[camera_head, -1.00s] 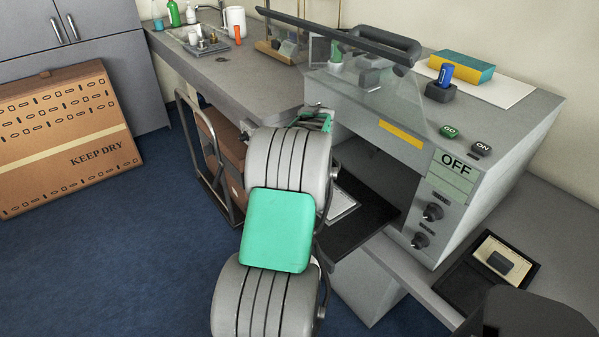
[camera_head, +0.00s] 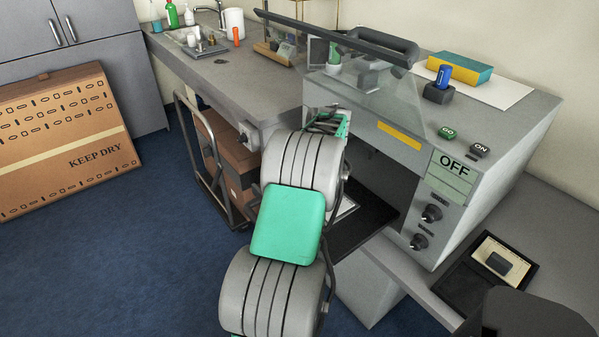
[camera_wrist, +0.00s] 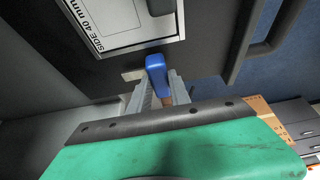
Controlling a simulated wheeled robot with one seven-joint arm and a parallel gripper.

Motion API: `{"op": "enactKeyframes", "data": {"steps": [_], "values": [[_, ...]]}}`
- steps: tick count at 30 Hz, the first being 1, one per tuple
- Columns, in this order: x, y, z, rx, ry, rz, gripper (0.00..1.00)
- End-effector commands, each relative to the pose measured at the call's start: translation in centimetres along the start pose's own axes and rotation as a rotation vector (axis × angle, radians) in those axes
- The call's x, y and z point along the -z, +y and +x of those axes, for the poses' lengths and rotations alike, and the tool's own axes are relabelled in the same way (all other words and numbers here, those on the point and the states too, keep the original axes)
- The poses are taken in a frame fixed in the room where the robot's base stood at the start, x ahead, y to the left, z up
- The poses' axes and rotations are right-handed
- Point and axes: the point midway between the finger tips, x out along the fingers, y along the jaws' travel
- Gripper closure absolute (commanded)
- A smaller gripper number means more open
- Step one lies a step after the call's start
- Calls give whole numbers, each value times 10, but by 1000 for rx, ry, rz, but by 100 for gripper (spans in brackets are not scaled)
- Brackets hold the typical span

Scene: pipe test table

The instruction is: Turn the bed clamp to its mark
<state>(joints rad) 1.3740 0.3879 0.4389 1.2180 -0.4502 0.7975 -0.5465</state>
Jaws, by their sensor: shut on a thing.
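The bed clamp shows in the wrist view as a blue handle (camera_wrist: 157,76) on the dark bed (camera_wrist: 100,82). It sits beside the edge of a framed plate (camera_wrist: 125,25) lettered "SIDE 40 mm". My gripper (camera_wrist: 158,95) is shut on the blue handle, one finger on each side. A small pale piece (camera_wrist: 132,75) lies left of the handle; I cannot tell whether it is the mark. In the head view my arm hides the gripper and clamp, and only part of the black bed (camera_head: 372,222) shows in the machine's opening.
The grey machine (camera_head: 520,140) has an "OFF" display (camera_head: 454,170), two knobs, and GO and ON buttons. A clear shield (camera_head: 390,92) is raised over its top. A trolley (camera_head: 205,160) stands under the bench left of my arm. A dark tray (camera_head: 460,280) lies at right.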

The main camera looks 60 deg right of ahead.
Motion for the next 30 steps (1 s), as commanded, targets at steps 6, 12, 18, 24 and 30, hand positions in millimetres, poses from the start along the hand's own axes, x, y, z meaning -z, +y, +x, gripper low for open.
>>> {"op": "enactKeyframes", "data": {"steps": [6,12,18,24,30], "values": [[-2,0,1,2,-3,1,69],[0,-1,0,1,-2,0,55],[0,0,0,1,-1,0,55],[0,1,-25,-3,2,1,55],[-1,1,-65,-1,0,2,55]]}}
